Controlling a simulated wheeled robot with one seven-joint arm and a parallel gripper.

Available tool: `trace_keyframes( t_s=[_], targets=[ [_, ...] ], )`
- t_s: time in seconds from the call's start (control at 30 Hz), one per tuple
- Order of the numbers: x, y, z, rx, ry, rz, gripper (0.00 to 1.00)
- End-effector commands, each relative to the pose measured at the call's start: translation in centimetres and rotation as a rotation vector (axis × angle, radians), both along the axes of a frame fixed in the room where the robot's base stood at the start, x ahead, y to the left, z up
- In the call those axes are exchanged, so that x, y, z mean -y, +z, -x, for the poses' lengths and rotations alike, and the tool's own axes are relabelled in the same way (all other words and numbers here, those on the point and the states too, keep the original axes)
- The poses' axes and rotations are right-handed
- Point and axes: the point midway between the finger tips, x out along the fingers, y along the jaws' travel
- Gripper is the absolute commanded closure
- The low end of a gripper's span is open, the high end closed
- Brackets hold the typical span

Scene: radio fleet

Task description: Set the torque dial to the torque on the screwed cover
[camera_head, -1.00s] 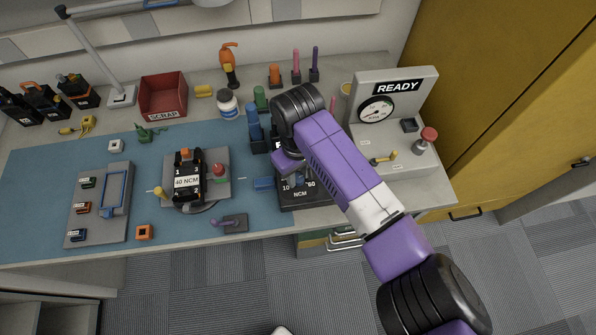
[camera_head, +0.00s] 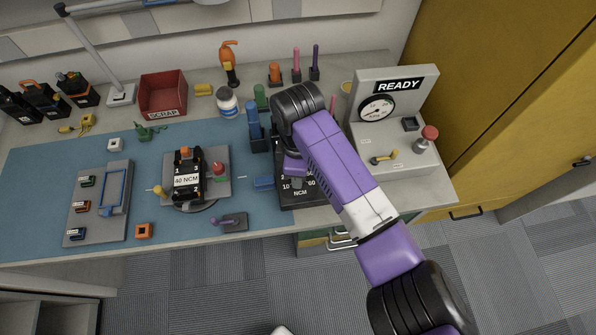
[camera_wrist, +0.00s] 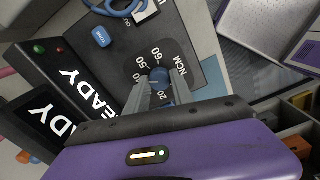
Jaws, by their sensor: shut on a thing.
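The torque dial is a knob with a blue top (camera_wrist: 160,76) on a dark plate (camera_wrist: 185,48). White marks 60, 50, 20 and NCM show around it in the wrist view; other marks are hidden behind the fingers. My gripper (camera_wrist: 158,88) is shut on the knob from above. Which mark the knob points to cannot be told. In the head view, my arm covers much of the dial plate (camera_head: 290,200). The screwed cover (camera_head: 187,182) is a black unit labelled 40 NCM, with corner numbers, on a grey fixture on the blue mat.
A grey gauge station (camera_head: 375,140) with a READY sign stands to the right. A red SCRAP bin (camera_head: 163,95) is at the back.

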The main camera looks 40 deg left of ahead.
Motion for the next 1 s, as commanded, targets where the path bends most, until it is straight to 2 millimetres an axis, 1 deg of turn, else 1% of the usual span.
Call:
trace_keyframes(
  t_s=[0.3, 0.7, 0.73, 0.77, 0.8, 0.83, 1.0],
  targets=[
    [-0.09, 0.14, 0.0, 0.0, 0.071, -0.003, 1.0],
    [-0.12, 0.17, 0.02, 0.0, 0.076, -0.004, 1.0],
    [-0.13, 0.17, 0.03, 0.0, 0.076, -0.004, 0.68],
    [-0.13, 0.17, 0.03, 0.0, 0.076, -0.004, 0.62],
    [-0.12, 0.16, 0.02, 0.0, 0.076, -0.004, 0.54],
    [-0.11, 0.14, 0.02, 0.0, 0.075, -0.004, 0.5],
    [-0.07, 0.09, 0.02, 0.0, 0.075, -0.002, 0.5]
  ],
)
